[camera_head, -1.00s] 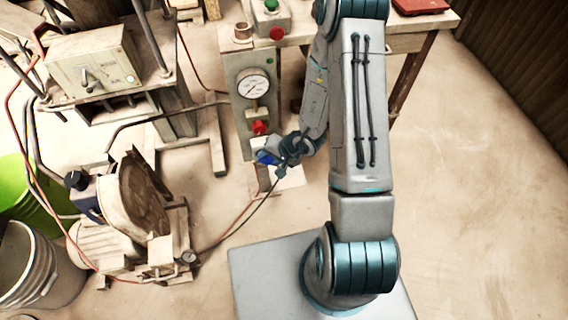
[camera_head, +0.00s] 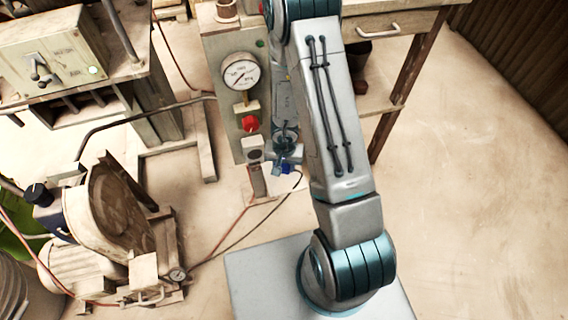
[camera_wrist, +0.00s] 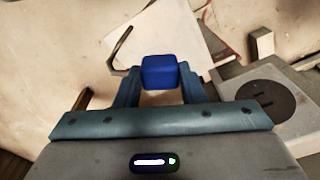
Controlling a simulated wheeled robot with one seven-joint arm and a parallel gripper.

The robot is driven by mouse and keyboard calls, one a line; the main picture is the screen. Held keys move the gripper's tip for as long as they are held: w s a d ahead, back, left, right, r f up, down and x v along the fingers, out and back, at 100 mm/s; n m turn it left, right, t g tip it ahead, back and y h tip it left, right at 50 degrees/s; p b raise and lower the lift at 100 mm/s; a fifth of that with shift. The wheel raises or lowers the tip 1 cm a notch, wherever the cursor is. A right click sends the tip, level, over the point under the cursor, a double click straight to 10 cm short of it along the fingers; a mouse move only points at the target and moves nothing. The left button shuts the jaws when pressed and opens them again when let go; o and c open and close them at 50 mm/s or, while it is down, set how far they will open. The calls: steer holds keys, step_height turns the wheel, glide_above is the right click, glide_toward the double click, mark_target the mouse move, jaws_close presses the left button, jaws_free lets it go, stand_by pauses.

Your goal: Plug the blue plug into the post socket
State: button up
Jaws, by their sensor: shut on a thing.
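The blue plug (camera_head: 287,169) is held between the fingers of my gripper (camera_head: 285,159), low beside the post. In the wrist view the plug (camera_wrist: 160,72) sits between the two fingertips of my gripper (camera_wrist: 160,84), its blue back face showing. The post socket (camera_head: 254,155) is a pale box with a dark round face on a short post, just left of my gripper. In the wrist view the socket (camera_wrist: 268,98) is at the right, its dark round face apart from the plug. The plug's front end is hidden.
A panel with a pressure gauge (camera_head: 240,72) and a red knob (camera_head: 250,123) stands behind the socket. A dark cable (camera_head: 232,240) runs over the floor towards a pump (camera_head: 118,215) at the left. A wooden table (camera_head: 383,100) stands behind my arm. Floor at the right is clear.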

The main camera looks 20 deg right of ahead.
steer(key=shift+w+d+f, duration=0.15)
steer(key=shift+f, duration=0.1)
step_height(320, 180, down, 5)
steer(key=b, duration=0.6)
steer(key=shift+r, duration=0.1)
steer(key=o, duration=1.1)
steer(key=shift+o, duration=0.2)
steer(key=shift+r, duration=0.1)
steer(key=shift+s+a+r+p, duration=0.3)
steer(key=shift+s+r, duration=0.35)
steer(key=shift+r, duration=0.05)
steer(key=shift+s+a+r+p, duration=0.25)
steer(key=shift+s+a+r, duration=0.05)
steer(key=shift+s+r, duration=0.35)
steer(key=s+a+r+p, duration=0.1)
steer(key=s+a+r, duration=0.1)
steer(key=s+r, duration=0.2)
steer(key=shift+s+a, duration=0.15)
steer(key=shift+s, duration=0.2)
